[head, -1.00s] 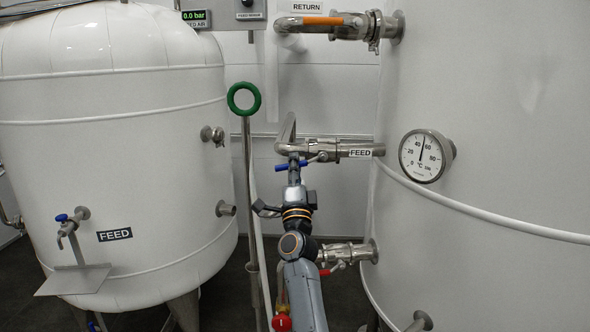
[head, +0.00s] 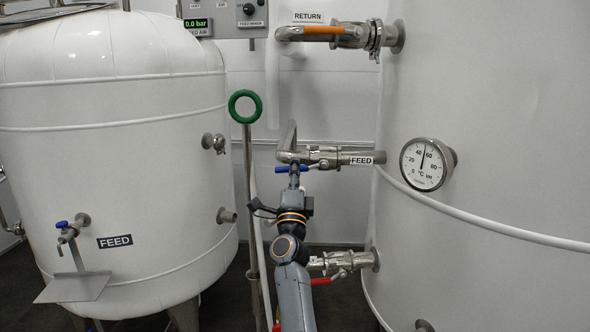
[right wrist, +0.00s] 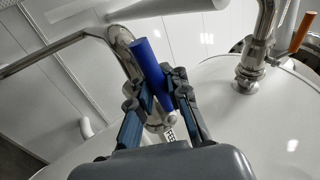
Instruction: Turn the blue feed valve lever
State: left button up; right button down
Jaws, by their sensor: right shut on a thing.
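The blue feed valve lever (head: 281,170) is on the valve of the upper FEED pipe (head: 340,158), which runs into the right tank. My right gripper (head: 294,172) reaches up from below and is shut on the lever. In the right wrist view the blue lever (right wrist: 146,57) passes between the two fingers of my right gripper (right wrist: 160,92), with its free end standing out beyond them. The FEED label is partly hidden behind the fingers there. My left gripper is not in view.
A RETURN pipe with an orange lever (head: 322,30) runs above. A red-handled valve (head: 333,276) is below, beside my arm. A green ring handle (head: 245,106) on a post stands left. The left tank (head: 120,180) has a smaller blue-handled tap (head: 62,224).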

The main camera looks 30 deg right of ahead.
dwell(0.9)
jog(key=c, duration=1.4)
grip_release()
jog(key=shift+s+r, duration=0.1)
jog(key=shift+c, duration=0.2)
jog(key=shift+o, duration=0.5)
jog(key=shift+s+a+r, duration=0.15)
jog(key=shift+s, duration=0.05)
jog(key=shift+w, duration=0.15)
